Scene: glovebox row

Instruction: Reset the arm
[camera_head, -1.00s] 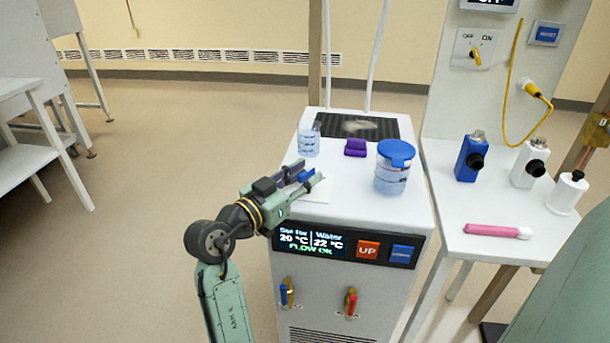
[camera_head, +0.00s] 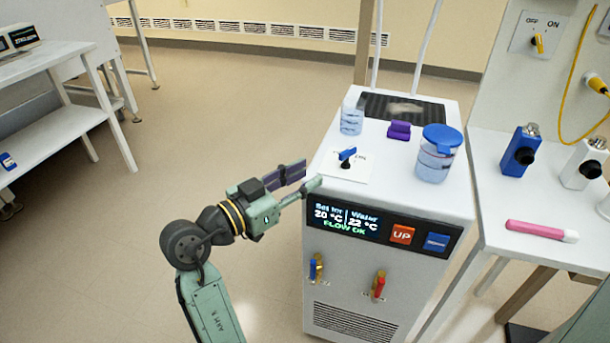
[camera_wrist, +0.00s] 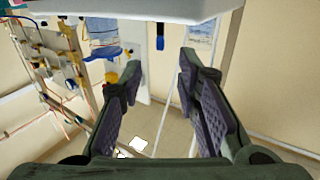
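My gripper (camera_head: 305,178) is at the left front of the white chiller cabinet (camera_head: 330,290), with its fingers pointing right toward the cabinet's upper left edge. In the wrist view my gripper (camera_wrist: 160,85) has its two fingers spread apart with nothing between them. A blue-handled knob (camera_head: 347,156) on a white plate (camera_head: 345,172) sits on the cabinet top, just right of and behind the fingertips. I cannot tell whether a fingertip touches the cabinet.
The cabinet top also holds a clear cup (camera_head: 351,121), a purple block (camera_head: 399,130) and a blue-lidded jar (camera_head: 437,155). Open floor lies left of the cabinet.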

